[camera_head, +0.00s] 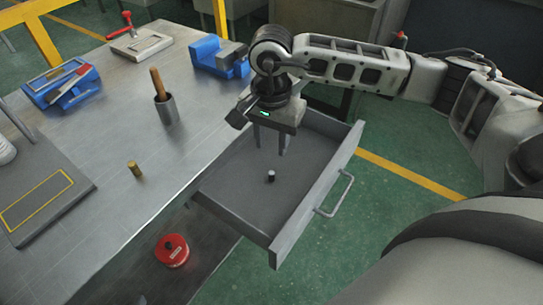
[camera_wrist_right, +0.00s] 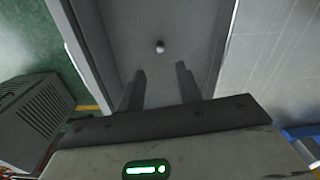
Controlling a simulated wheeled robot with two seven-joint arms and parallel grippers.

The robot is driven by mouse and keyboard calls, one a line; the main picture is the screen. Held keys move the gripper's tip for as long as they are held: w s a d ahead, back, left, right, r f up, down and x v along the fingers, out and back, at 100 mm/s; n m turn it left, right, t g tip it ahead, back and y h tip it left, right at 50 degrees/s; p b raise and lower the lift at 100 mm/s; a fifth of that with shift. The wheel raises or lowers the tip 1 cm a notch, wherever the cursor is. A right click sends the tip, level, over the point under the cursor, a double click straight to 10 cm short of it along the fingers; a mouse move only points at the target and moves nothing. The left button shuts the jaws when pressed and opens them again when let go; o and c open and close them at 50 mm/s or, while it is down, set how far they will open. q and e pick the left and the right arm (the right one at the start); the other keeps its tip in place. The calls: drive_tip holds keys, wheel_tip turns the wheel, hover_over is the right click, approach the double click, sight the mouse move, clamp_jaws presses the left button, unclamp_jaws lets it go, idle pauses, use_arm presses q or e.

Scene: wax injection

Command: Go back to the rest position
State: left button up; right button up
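My right gripper (camera_head: 269,145) is over the open drawer (camera_head: 228,195), pointing down with its two fingers apart and nothing between them. In the right wrist view, the fingers of the right gripper (camera_wrist_right: 159,82) are spread and empty. A small dark cylinder with a light top (camera_head: 271,177) stands on the drawer floor, apart from the fingers. The same small cylinder (camera_wrist_right: 160,47) shows beyond the fingertips in the right wrist view. My left gripper is not in view.
The metal table (camera_head: 110,130) holds a brass cylinder (camera_head: 134,168), a grey cup with a wooden-handled tool (camera_head: 166,108), blue vises (camera_head: 212,58) and a red-handled clamp (camera_head: 135,42). The drawer's handle (camera_head: 336,196) juts out right. A red round object (camera_head: 172,250) lies below the table edge.

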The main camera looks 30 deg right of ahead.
drive_tip(key=shift+r, duration=1.05)
